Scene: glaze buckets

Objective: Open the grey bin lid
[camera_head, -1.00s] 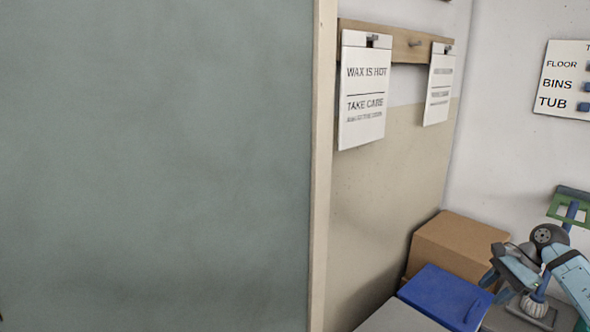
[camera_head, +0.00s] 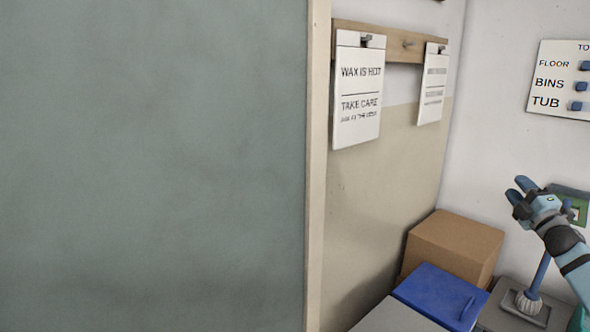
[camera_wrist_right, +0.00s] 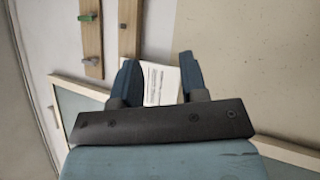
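A flat light-grey surface (camera_head: 396,319), which looks like the grey bin lid, shows at the bottom edge beside a blue lid (camera_head: 438,292). Only its far part is in view, and I cannot see its handle. The blue lid lies flat and has a blue handle. My right gripper (camera_head: 520,187) is raised well above and to the right of both lids, fingers pointing up and left. In the right wrist view the two blue fingers (camera_wrist_right: 157,80) stand apart with nothing between them. My left gripper is not in view.
A cardboard box (camera_head: 454,247) stands behind the blue lid. A brush (camera_head: 528,299) with a blue handle stands on a grey surface to the right. A large grey-green panel (camera_head: 150,165) fills the left. Paper signs (camera_head: 357,90) hang on the wall.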

